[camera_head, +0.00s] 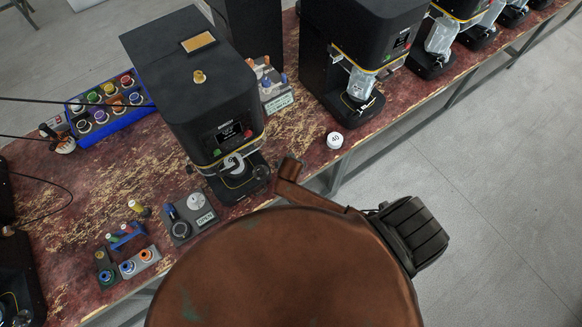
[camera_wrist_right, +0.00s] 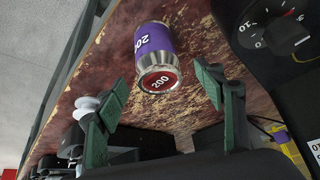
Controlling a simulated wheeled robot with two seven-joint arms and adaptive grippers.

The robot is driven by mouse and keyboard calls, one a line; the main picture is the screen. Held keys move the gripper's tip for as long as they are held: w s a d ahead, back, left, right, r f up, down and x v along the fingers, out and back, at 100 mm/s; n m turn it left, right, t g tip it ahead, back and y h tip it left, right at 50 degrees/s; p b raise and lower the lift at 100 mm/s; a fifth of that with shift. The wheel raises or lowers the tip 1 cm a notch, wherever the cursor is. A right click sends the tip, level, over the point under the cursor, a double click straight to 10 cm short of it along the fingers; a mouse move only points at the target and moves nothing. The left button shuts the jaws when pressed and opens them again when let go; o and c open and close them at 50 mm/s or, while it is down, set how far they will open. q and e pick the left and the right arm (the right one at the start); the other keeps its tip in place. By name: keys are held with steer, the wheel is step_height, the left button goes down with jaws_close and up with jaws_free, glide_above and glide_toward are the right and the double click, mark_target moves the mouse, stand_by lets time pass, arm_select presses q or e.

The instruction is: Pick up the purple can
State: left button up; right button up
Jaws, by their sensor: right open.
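The purple can (camera_wrist_right: 153,45) has silver rims, a white number on its side and a red end marked 200 that faces the right wrist camera. It is on the worn red-brown table top. My right gripper (camera_wrist_right: 160,77) is open, with its green fingers on either side of the can's near end. No finger visibly grips the can. I do not see the can in the head view, where a large brown rounded part, apparently mine, covers the front of the table. My left gripper is not in view.
A black seamer (camera_head: 215,100) stands mid-table, with more machines at the back right. A blue rack (camera_head: 106,108) of colored cans is at the left. A white piece marked 40 (camera_head: 335,140) sits near the table edge. A dark dial (camera_wrist_right: 275,35) shows at right in the wrist view.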

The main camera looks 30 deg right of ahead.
steer(key=x, duration=0.5)
steer(key=shift+s+f, duration=0.2)
steer(key=shift+c, duration=0.6)
steer(key=c, duration=1)
